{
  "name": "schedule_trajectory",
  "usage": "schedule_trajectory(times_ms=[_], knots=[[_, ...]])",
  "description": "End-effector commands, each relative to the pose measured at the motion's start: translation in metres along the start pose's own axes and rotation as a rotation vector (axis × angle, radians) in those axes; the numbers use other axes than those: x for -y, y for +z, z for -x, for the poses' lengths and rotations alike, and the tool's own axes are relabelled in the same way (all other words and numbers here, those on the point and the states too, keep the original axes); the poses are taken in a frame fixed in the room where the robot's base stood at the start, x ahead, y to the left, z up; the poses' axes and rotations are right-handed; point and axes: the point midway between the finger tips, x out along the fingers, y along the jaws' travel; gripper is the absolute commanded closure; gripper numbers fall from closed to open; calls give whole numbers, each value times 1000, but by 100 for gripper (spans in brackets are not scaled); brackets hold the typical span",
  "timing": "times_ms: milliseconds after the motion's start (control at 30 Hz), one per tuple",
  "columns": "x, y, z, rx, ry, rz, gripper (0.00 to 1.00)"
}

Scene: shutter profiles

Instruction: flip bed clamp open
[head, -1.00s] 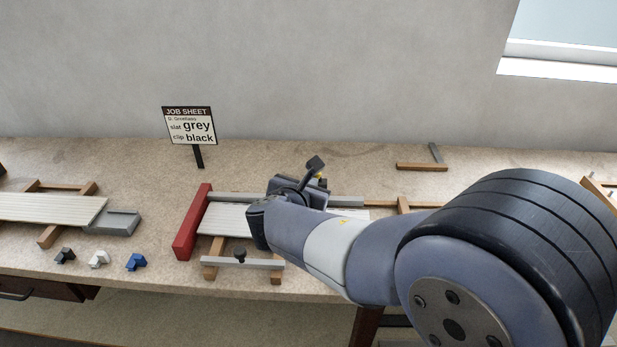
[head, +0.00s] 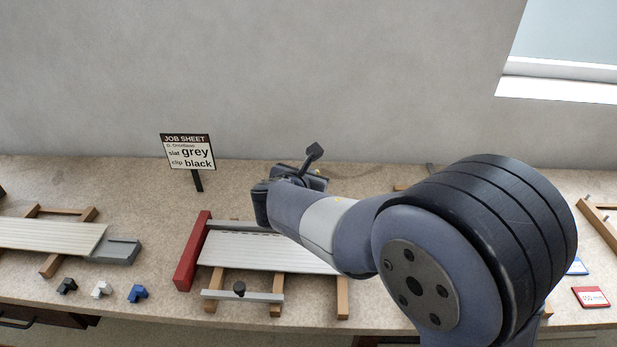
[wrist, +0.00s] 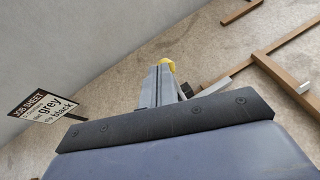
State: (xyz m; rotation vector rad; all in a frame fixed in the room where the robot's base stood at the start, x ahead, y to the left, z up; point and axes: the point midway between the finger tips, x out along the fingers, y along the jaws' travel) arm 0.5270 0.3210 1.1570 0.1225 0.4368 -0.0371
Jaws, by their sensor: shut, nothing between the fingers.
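The bed (head: 300,262) holds pale ribbed profiles, with a red end block (head: 192,255) at its left. A grey bar (head: 265,297) with a black knob (head: 239,288) crosses its front; I cannot tell whether this is the bed clamp or how its catch stands. Another grey bar (head: 222,226) runs along the back, partly hidden by my arm. My gripper is above the far side of the bed, mostly hidden behind my wrist in the head view. In the wrist view my gripper (wrist: 163,72) is shut and empty, with a yellow part at its tip.
At the left, a cream slat (head: 50,236) lies on a wooden rack with a grey end piece (head: 118,250). Black (head: 66,286), white (head: 102,289) and blue clips (head: 138,293) sit at the front edge. The job sheet (head: 188,152) stands behind. Red and blue cards lie at right.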

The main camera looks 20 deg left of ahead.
Motion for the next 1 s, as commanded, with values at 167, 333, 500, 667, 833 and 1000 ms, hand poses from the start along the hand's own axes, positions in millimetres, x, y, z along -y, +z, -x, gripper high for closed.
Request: schedule_trajectory(times_ms=[167, 333, 500, 667, 833, 1000], knots=[[-1, 3, 0, 0, 0, 0, 100], [-1, 4, 0, 1, 0, 0, 100], [-1, 4, 0, 1, 0, 0, 100], [-1, 4, 0, 2, 0, 0, 100], [-1, 8, 2, 2, 0, -1, 100], [-1, 20, 10, 2, -1, -1, 100]])
